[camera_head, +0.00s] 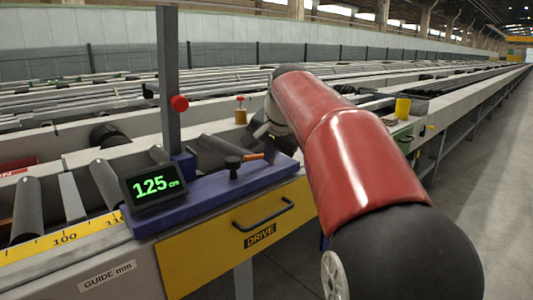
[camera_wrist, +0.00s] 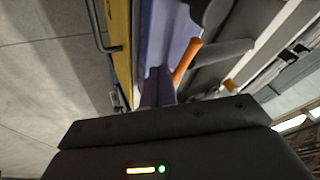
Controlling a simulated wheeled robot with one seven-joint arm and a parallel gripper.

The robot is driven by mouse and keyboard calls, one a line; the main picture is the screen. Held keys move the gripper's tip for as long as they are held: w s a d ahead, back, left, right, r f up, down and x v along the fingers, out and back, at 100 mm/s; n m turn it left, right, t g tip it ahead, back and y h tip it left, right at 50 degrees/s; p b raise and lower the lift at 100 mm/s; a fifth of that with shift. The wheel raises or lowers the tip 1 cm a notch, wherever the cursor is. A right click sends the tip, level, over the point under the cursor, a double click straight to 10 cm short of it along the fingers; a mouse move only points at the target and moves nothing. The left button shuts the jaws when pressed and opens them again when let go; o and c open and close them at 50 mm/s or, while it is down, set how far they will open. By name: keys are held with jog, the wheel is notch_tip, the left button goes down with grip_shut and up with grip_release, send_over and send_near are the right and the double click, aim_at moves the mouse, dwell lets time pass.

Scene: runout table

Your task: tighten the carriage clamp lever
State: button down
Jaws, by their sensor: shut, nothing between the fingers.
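The clamp lever (camera_head: 252,157) has an orange grip and comes off a black knob (camera_head: 233,165) on the blue carriage (camera_head: 205,195). In the wrist view the orange lever (camera_wrist: 187,60) lies just ahead of my gripper, with part of the black knob at the top edge. My gripper (camera_head: 271,150) is at the right end of the carriage, close to the lever's tip, and partly hidden by my red arm. It is shut and holds nothing. I cannot tell whether it touches the lever.
Below is a yellow drawer front (camera_head: 240,235) with a black handle. Rollers lie behind at left. Open floor (camera_head: 490,200) is at right.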

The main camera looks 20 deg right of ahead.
jog(key=a+v, duration=0.1)
jog(key=v, duration=0.9)
jog(key=s+a+f+n, duration=0.3)
jog(key=s+f, duration=0.4)
jog(key=f, duration=0.1)
jog(key=s+a+f+n, duration=0.2)
jog(key=s+f+n, duration=0.1)
jog(key=s+f, duration=0.5)
jog(key=s+a+f+n+g, duration=0.1)
jog(key=s+a+f+n, duration=0.2)
jog(key=s+f, duration=0.4)
notch_tip(320, 180, down, 3)
jog(key=shift+s+a+n+y+p, duration=0.2)
jog(key=shift+a+n+y+p, duration=0.15)
jog(key=shift+n, duration=0.25)
